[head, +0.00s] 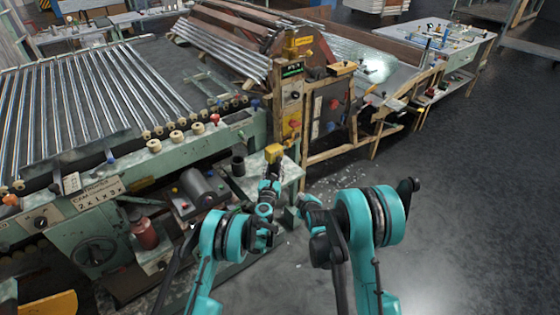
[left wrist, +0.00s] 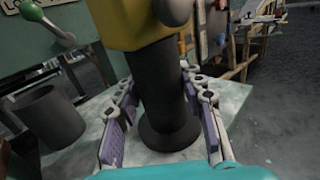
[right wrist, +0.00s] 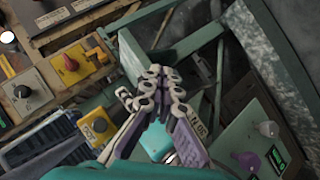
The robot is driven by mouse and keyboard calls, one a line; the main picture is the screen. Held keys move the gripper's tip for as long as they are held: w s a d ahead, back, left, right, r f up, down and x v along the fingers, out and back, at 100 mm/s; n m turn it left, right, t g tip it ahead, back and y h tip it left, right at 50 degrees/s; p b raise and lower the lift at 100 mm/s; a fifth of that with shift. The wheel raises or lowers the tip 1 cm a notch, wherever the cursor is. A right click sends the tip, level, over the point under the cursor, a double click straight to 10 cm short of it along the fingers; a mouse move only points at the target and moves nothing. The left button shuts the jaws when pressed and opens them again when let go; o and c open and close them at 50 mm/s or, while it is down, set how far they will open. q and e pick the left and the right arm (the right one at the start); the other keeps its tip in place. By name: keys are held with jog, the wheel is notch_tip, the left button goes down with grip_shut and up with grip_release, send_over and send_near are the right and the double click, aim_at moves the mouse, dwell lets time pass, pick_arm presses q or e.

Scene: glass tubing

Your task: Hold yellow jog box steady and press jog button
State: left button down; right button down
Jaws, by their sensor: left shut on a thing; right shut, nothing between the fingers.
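The yellow jog box (head: 273,152) sits on top of a dark upright stem at the end of the green machine's side shelf. In the left wrist view the yellow box (left wrist: 125,22) is cut off by the top edge, with a grey rounded knob (left wrist: 174,10) on its near face. My left gripper (head: 270,184) is shut on the dark stem (left wrist: 162,90) below the box, one finger on each side. My right gripper (head: 309,202) is shut and empty, to the right of and below the box. Its closed fingertips show in the right wrist view (right wrist: 161,78).
A dark cup (head: 238,165) stands left of the box, also in the left wrist view (left wrist: 48,115). A control column (head: 291,110) rises behind. The right wrist view shows a panel with a red knob (right wrist: 70,63) and a black knob (right wrist: 22,91). Open floor lies right.

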aim_at(279, 159)
notch_tip(279, 159, up, 10)
jog(key=n+t+h, duration=0.3)
jog(key=n, duration=0.7)
jog(key=shift+w+a+t+h, duration=0.15)
jog(key=shift+a+t+h, duration=0.15)
jog(key=shift+a+t, duration=0.15)
jog(key=w+a, duration=0.5)
jog(key=w, duration=0.2)
jog(key=shift+w+a, duration=0.1)
dwell(0.7)
jog(key=shift+w+a+r, duration=0.1)
jog(key=shift+w+a, duration=0.15)
jog(key=shift+w, duration=0.05)
